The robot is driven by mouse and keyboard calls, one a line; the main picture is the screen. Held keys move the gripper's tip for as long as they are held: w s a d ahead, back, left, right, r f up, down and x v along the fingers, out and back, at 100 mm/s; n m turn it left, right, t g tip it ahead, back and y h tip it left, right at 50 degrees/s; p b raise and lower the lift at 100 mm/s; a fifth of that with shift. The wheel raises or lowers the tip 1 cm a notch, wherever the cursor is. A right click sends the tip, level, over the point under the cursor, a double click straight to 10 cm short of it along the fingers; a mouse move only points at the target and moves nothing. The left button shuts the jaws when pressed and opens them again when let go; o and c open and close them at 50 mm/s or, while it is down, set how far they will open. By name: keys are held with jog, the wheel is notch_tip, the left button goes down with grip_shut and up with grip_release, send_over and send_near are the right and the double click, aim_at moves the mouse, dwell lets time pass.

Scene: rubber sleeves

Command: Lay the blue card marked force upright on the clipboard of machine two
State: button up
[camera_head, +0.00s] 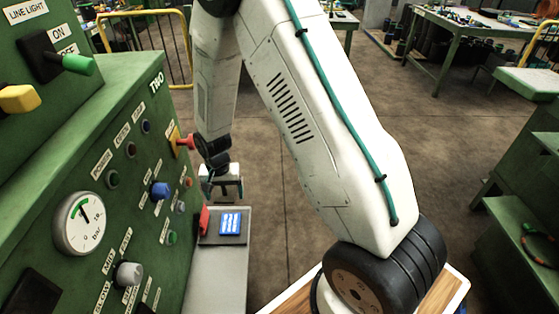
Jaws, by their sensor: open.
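A small blue card (231,223) with white print lies flat on a dark grey plate (221,241) at the end of the ledge by machine two; the print is too small to read. I cannot tell whether this plate is the clipboard. My gripper (226,195) hangs open just beyond the card in the picture, fingers pointing down, with nothing seen between them. Its height above the plate is hard to judge. Machine two (133,140) is the green panel on the left, marked TWO.
A red object (203,221) is beside the card, against the panel. The pale ledge (218,280) is bare toward the front. Open floor lies to the right.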

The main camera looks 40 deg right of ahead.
jog(key=s+d+r+n, duration=0.15)
jog(key=s+r, duration=0.35)
jog(key=r, duration=0.7)
jog(key=s+r+n, duration=0.2)
jog(key=s+r, duration=0.3)
jog(key=r, duration=0.7)
jog(key=s+r+n, duration=0.1)
jog(key=s+r, duration=0.2)
jog(key=s, duration=0.3)
jog(key=s+d+r+n, duration=0.1)
jog(key=s+r, duration=0.3)
jog(key=s, duration=0.3)
jog(key=s+r+n+t, duration=0.1)
jog(key=s+r, duration=0.3)
jog(key=s, duration=0.3)
jog(key=shift+d, duration=0.25)
